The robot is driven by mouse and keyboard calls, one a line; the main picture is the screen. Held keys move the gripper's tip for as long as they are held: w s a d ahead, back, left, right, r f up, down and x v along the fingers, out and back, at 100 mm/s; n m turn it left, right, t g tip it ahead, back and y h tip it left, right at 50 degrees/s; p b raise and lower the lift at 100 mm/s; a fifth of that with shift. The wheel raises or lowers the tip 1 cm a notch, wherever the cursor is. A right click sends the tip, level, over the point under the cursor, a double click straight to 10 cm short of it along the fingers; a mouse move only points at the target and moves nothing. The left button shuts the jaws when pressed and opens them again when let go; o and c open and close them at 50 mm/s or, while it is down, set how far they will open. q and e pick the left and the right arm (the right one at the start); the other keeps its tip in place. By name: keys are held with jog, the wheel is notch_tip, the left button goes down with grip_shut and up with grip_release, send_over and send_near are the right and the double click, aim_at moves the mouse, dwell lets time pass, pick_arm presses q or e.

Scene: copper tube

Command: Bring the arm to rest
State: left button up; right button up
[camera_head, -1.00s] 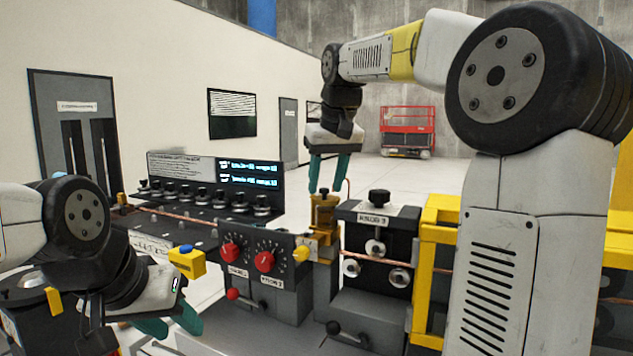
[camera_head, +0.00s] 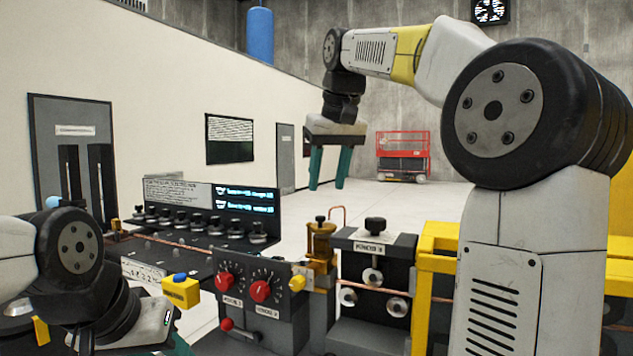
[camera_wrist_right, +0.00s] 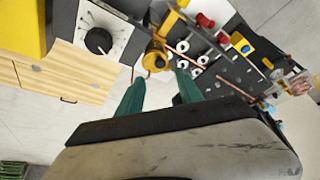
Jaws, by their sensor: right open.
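My right gripper (camera_head: 329,168) hangs from the raised right arm, its two teal fingers pointing down and apart with nothing between them. It is above and behind the brass fitting (camera_head: 320,241) on the bench machine, clear of it. In the right wrist view the teal fingers (camera_wrist_right: 158,92) are also apart, with the brass fitting (camera_wrist_right: 156,54) beyond them. My left arm is at the lower left. Only a bit of teal of my left gripper (camera_head: 178,346) shows at the bottom edge, so its jaws cannot be judged.
A copper tube (camera_head: 378,289) runs through the roller block (camera_head: 374,245). A control box with red knobs (camera_head: 260,291) stands left of the brass fitting, and a yellow frame (camera_head: 432,262) on the right. A dark panel with displays (camera_head: 238,200) is behind. Open floor lies beyond.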

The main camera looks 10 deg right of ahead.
jog(key=s+d+f+m+t+y, duration=0.1)
jog(key=s+f, duration=1.9)
jog(key=f, duration=0.3)
jog(key=shift+s+d+m+t, duration=0.2)
jog(key=shift+s+m+t, duration=0.1)
jog(key=shift+m+t, duration=0.1)
jog(key=shift+o, duration=0.4)
jog(key=shift+f, duration=0.1)
